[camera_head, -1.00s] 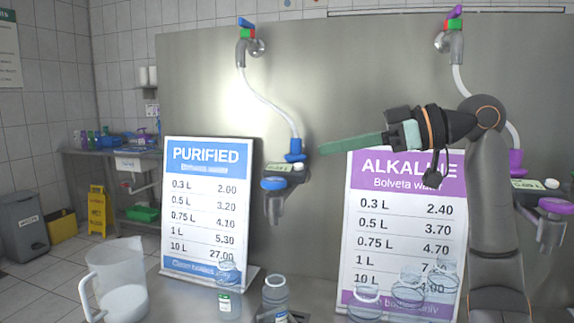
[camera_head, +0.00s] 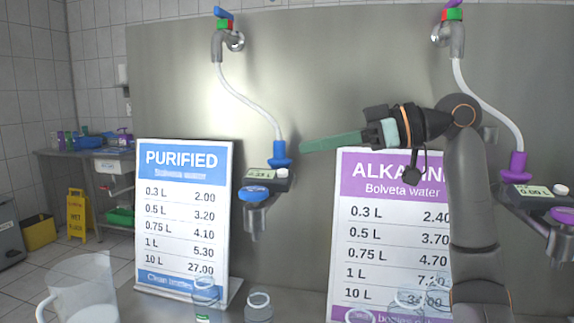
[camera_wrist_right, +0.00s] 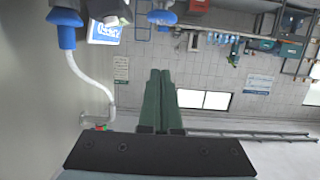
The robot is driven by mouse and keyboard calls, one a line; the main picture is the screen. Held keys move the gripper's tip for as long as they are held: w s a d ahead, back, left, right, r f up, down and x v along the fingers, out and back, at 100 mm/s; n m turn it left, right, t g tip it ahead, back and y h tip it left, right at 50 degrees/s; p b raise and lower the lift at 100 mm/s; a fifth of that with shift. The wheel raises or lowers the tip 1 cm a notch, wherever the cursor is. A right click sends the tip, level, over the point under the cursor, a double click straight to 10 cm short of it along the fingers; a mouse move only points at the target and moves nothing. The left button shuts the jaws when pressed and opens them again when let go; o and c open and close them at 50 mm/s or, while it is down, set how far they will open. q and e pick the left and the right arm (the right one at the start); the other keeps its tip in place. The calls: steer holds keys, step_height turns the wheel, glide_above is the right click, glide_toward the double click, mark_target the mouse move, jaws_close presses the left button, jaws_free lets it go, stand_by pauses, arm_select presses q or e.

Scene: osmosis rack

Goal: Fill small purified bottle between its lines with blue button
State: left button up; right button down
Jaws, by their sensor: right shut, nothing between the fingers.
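The blue button (camera_head: 254,194) sits on the front of the purified dispenser, under a small display (camera_head: 262,174) and below the blue nozzle (camera_head: 280,155). My right gripper (camera_head: 303,147) is shut and empty, its green fingers pointing left, just right of the nozzle and above the button's height. Two clear bottles, a left one (camera_head: 204,299) and a right one (camera_head: 258,306), stand below the dispenser, cut by the bottom edge. Their fill lines cannot be made out. My left gripper is out of view.
A purified price sign (camera_head: 183,225) stands left of the dispenser; an alkaline sign (camera_head: 385,235) stands behind my right arm. A clear jug (camera_head: 85,288) is at lower left. More clear bottles (camera_head: 405,302) stand before the alkaline sign. The alkaline dispenser (camera_head: 530,195) is at right.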

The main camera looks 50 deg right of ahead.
steer(key=p, duration=0.2)
glide_above(262, 191)
steer(key=s, duration=0.1)
steer(key=f, duration=0.4)
steer(key=f+b, duration=0.1)
steer(key=shift+w+d+f, duration=0.1)
steer(key=shift+w+f, duration=0.15)
steer(key=shift+w, duration=0.05)
steer(key=shift+f, duration=0.4)
steer(key=shift+f+b, duration=0.9)
steer(key=shift+f, duration=0.05)
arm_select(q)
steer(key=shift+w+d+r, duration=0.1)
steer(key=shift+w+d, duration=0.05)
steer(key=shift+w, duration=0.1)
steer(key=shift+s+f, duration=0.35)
